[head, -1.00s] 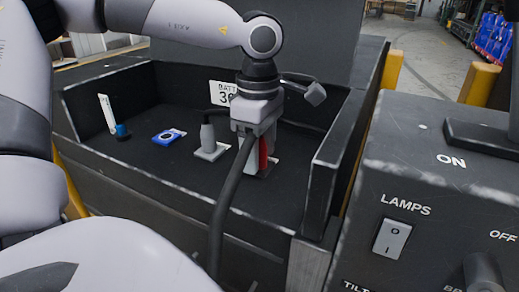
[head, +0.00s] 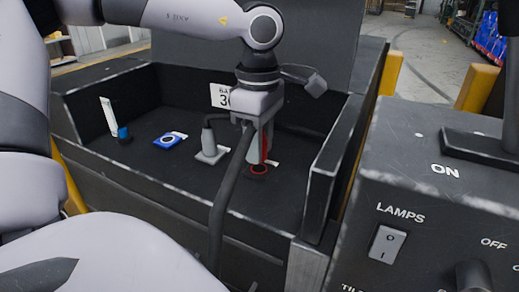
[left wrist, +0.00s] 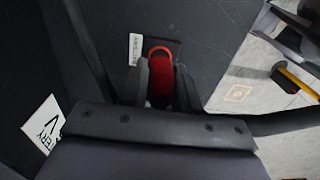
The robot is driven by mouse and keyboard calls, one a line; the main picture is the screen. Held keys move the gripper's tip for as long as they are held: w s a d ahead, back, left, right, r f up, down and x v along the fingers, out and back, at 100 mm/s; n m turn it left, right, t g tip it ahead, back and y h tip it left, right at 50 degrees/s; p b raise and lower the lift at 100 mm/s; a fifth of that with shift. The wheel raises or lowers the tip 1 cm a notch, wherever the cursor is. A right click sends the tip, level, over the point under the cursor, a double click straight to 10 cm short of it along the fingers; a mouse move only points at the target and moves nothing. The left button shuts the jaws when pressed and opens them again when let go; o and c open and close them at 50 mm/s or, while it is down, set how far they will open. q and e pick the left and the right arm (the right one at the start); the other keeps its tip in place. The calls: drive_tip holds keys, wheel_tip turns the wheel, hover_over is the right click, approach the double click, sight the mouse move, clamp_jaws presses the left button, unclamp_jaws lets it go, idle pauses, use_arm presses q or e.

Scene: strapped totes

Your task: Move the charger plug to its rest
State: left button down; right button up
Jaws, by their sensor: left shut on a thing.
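My left gripper (head: 256,140) is shut on a red plug, which I take for the charger plug (head: 265,146). It holds the plug above a red-ringed socket (head: 258,170) in the floor of the dark tray. In the left wrist view the red plug (left wrist: 165,78) sits between the two dark fingers, with the red ring (left wrist: 158,49) just beyond it, beside a "BATTERY" label. The plug's lower end is partly hidden by the fingers. I cannot tell which fitting is its rest. My right gripper is not in view.
A grey fitting (head: 210,155) stands left of the gripper, a blue square plate with a ring (head: 169,139) beyond it. A blue-based piece (head: 123,133) is at far left. Tray walls (head: 322,180) surround them. A thick black cable (head: 222,205) hangs in front. A lamp-switch panel (head: 420,210) stands right.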

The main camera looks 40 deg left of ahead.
use_arm(q)
drive_tip(key=shift+r+p, duration=1.2)
drive_tip(key=shift+r, duration=0.65)
wheel_tip(320, 180, up, 6)
drive_tip(key=p, duration=0.4)
